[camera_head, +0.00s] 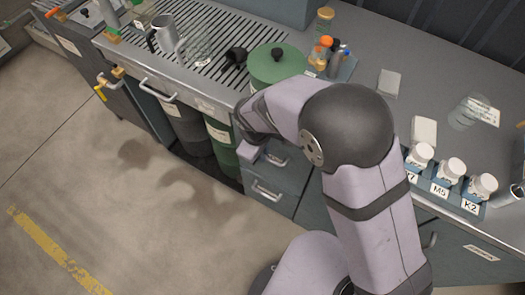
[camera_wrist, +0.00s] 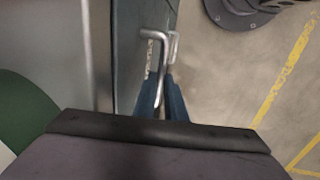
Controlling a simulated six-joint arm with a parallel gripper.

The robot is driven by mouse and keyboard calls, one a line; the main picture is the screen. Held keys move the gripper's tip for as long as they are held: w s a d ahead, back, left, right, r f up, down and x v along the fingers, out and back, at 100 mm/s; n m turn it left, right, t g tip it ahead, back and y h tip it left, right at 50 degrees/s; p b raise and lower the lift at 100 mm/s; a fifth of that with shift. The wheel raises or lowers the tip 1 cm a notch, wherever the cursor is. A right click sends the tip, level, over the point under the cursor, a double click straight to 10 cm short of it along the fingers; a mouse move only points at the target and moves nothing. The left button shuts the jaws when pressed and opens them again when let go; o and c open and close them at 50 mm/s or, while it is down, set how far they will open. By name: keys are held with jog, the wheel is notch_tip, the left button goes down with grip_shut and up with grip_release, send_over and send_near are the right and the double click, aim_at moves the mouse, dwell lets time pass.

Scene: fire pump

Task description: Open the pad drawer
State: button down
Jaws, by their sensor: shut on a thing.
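A blue-grey drawer unit (camera_head: 284,179) stands under the counter, with two drawer fronts showing. The lower front has a silver bar handle (camera_head: 267,191). My gripper (camera_head: 250,153) is at the upper front, partly hidden by my arm. In the wrist view my gripper's blue fingers (camera_wrist: 162,100) are shut on a silver bar handle (camera_wrist: 157,36), which stands out from the blue-grey front. I cannot read a label that names the pad drawer, and I cannot tell whether the upper drawer stands out from the unit.
Dark and green bins (camera_head: 190,127) stand left of the drawers. A green lidded pot (camera_head: 277,66) sits on the counter above. White-capped bottles (camera_head: 451,170) stand in a blue rack at the right. The floor (camera_head: 150,215) in front of the drawers is clear.

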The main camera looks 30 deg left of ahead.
jog(key=s+b, duration=0.2)
jog(key=s, duration=2.8)
jog(key=shift+s, duration=0.15)
jog(key=shift+a, duration=0.1)
jog(key=c, duration=1.8)
grip_release()
jog(key=shift+r, duration=0.1)
jog(key=r, duration=0.2)
jog(key=s+r, duration=0.1)
jog(key=r, duration=0.4)
jog(key=shift+s, duration=0.15)
